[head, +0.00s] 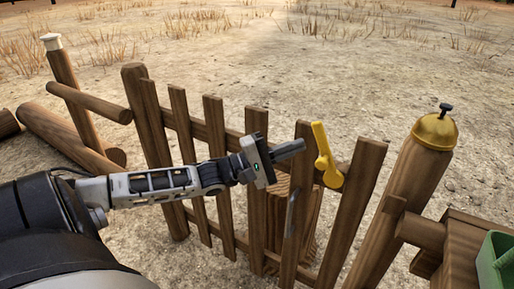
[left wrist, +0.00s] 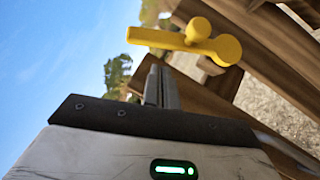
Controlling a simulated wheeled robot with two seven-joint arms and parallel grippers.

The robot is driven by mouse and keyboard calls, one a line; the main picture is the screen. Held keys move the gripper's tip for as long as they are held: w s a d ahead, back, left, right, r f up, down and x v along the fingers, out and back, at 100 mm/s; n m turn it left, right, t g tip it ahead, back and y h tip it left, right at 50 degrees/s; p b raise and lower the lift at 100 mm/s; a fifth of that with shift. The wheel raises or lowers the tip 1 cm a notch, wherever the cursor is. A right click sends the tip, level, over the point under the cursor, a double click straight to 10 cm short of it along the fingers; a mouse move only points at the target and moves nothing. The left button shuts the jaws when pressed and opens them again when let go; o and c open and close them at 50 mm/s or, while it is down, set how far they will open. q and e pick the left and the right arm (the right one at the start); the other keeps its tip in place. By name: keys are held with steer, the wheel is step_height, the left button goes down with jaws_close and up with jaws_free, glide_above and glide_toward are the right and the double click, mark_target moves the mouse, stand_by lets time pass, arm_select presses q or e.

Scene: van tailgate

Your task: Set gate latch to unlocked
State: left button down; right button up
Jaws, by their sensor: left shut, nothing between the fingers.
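The yellow gate latch (head: 324,158) is mounted near the top right of the wooden gate (head: 214,125). In the head view its lever points up, tilted slightly left, from a round hub. The latch also shows in the left wrist view (left wrist: 190,40), just beyond my fingertips. My left gripper (head: 303,146) is shut and empty, just left of the latch lever. It shows in the left wrist view too (left wrist: 160,70), with its fingers together. A small gap seems to separate the fingertips from the lever; I cannot tell for sure whether they touch. My right gripper is not in view.
A thick wooden post (head: 400,200) with a brass bell (head: 436,130) on top stands right of the gate. A green container (head: 496,262) is at the lower right edge. A wooden stump (head: 290,210) stands behind the gate. Logs lie at left. Open dirt ground lies beyond.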

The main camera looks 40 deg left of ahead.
arm_select(q)
steer(key=p+v, duration=0.2)
steer(key=v, duration=0.8)
steer(key=shift+a+r+p, duration=0.2)
steer(key=shift+p, duration=0.1)
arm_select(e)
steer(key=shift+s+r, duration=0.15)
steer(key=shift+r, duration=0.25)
